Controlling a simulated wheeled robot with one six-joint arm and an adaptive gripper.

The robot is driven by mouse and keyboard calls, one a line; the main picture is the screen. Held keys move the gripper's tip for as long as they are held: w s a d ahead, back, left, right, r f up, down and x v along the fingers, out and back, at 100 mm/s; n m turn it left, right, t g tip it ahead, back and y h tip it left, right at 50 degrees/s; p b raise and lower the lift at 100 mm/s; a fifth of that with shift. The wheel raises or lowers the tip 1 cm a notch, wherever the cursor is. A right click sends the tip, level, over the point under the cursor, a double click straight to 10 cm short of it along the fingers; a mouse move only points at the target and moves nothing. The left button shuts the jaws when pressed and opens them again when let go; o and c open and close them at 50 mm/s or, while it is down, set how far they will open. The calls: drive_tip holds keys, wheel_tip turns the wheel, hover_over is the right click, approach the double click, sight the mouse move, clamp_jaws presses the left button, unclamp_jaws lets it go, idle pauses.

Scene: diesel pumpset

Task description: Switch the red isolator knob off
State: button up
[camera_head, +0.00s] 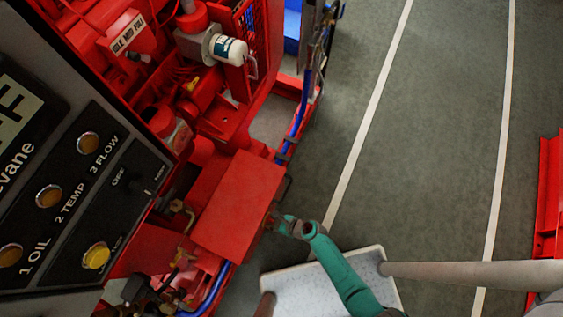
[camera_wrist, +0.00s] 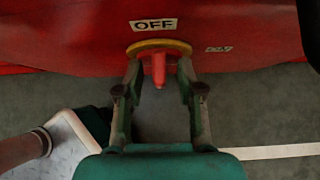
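The red isolator knob (camera_wrist: 159,68) shows in the wrist view on a round yellow plate (camera_wrist: 135,48) on a red panel. Its grip lies below a white "OFF" label (camera_wrist: 153,25), roughly in line with it. My gripper (camera_wrist: 160,72) is open, with one finger on each side of the knob and gaps between. I cannot tell how far the tips reach along the knob. In the head view my gripper (camera_head: 270,222) is at the right side of a red box (camera_head: 236,205); the knob cannot be made out there.
A black control panel (camera_head: 125,200) with several buttons is at the left in the head view. Red machinery, a white-and-green cylinder (camera_head: 229,49) and a blue pipe (camera_head: 299,118) lie beyond the box.

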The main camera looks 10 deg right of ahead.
drive_tip(key=v, duration=1.2)
drive_tip(key=shift+f, duration=0.1)
idle(0.4)
drive_tip(key=shift+s, duration=0.15)
